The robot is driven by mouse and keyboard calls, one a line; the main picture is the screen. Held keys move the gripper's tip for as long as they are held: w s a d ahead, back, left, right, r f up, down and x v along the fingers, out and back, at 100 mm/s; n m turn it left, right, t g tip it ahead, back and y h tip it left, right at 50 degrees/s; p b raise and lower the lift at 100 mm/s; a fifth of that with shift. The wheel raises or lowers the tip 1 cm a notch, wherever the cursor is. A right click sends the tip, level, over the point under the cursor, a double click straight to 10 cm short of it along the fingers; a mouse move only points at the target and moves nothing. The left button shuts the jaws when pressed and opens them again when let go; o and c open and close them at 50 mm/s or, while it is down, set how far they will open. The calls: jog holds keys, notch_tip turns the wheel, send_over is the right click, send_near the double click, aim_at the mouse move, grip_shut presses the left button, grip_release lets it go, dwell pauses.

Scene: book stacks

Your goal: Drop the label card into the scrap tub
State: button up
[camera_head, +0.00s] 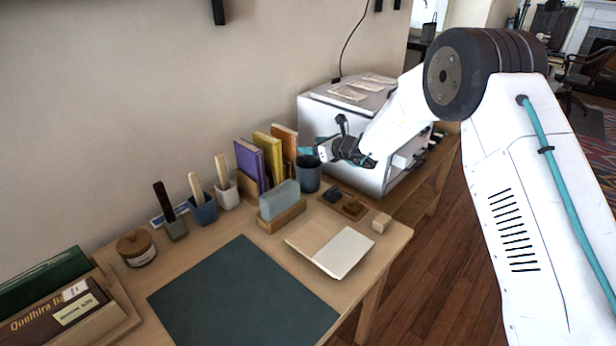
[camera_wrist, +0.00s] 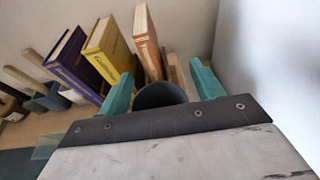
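The scrap tub seems to be the dark round cup (camera_head: 308,176) beside the upright books on the desk. In the wrist view the dark cup (camera_wrist: 160,95) shows between my fingers, partly hidden by the gripper body. My gripper (camera_head: 318,152) is above and beside the cup's rim in the head view. In the wrist view my gripper (camera_wrist: 160,74) has its two teal fingers wide apart, with no card between them. I cannot make out a loose label card for sure. A cream label (camera_head: 75,309) shows on the dark book at the far left. The cup's inside is not visible.
Purple, yellow and orange books (camera_head: 268,148) stand beside the cup. A white box (camera_head: 350,125) stands right of it. A dark mat (camera_head: 240,300) is bare.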

jog(key=v, duration=0.7)
jog(key=shift+s+d, duration=0.25)
jog(key=shift+d, duration=0.05)
jog(key=shift+r, duration=0.15)
